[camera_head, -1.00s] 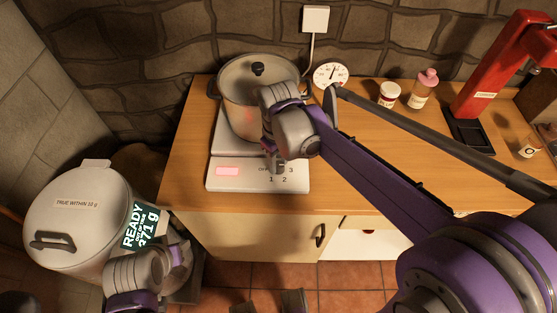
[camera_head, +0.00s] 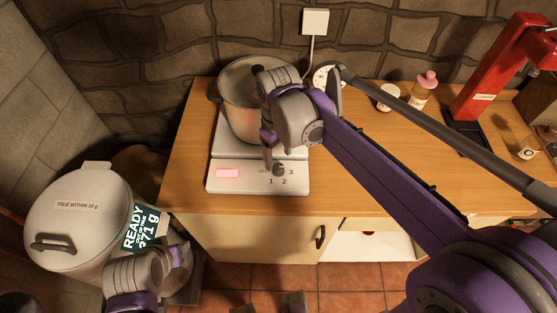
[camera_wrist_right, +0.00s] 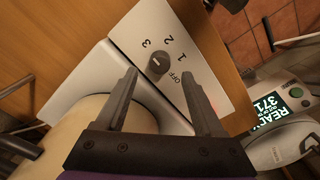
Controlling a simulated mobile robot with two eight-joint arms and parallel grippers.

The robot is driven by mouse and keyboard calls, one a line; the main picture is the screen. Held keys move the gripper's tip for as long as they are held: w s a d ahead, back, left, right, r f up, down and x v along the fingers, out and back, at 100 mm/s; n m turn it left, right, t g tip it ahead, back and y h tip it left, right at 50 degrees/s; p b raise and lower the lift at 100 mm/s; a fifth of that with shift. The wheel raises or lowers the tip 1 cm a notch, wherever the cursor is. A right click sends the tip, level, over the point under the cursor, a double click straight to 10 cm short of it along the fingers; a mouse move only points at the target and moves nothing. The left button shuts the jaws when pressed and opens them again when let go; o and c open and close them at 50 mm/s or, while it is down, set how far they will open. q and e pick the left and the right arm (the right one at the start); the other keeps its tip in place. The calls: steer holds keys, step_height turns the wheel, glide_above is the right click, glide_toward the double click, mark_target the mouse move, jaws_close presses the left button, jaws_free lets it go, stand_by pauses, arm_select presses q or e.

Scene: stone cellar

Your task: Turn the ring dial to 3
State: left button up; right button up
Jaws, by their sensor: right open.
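The ring dial (camera_head: 279,169) is a small dark knob on the white front panel of the hot plate (camera_head: 244,186). The labels OFF, 1, 2 and 3 surround it. In the right wrist view the dial (camera_wrist_right: 158,64) shows between and just beyond the fingertips; its small pale mark is too small to read surely. My right gripper (camera_head: 269,165) is open and empty beside the dial in the head view, and its two fingers show apart in the wrist view (camera_wrist_right: 160,75). My left gripper (camera_head: 178,257) is low at the left, away from the panel; its jaw opening is unclear.
A lidded pot (camera_head: 241,110) stands on the hot plate behind the panel, close to my right wrist. A white jar (camera_head: 389,97), a pink-capped bottle (camera_head: 423,90) and a red stand (camera_head: 494,75) are at right. A white drum with display (camera_head: 82,215) stands at left.

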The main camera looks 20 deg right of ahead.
mark_target(279, 167)
step_height(279, 167, up, 7)
steer(key=shift+f, duration=0.15)
stand_by(0.5)
steer(key=s+d+f+m+t, duration=0.1)
steer(key=s+d+f+m, duration=0.1)
steer(key=s, duration=0.3)
steer(key=s+d+f+m+t, duration=0.2)
steer(key=s+f, duration=0.3)
steer(key=s+d+f+m+t+p, duration=0.1)
steer(key=s+d+f+m+t, duration=0.1)
steer(key=s+f, duration=0.2)
steer(key=shift+s+d, duration=0.2)
steer(key=shift+s, duration=0.2)
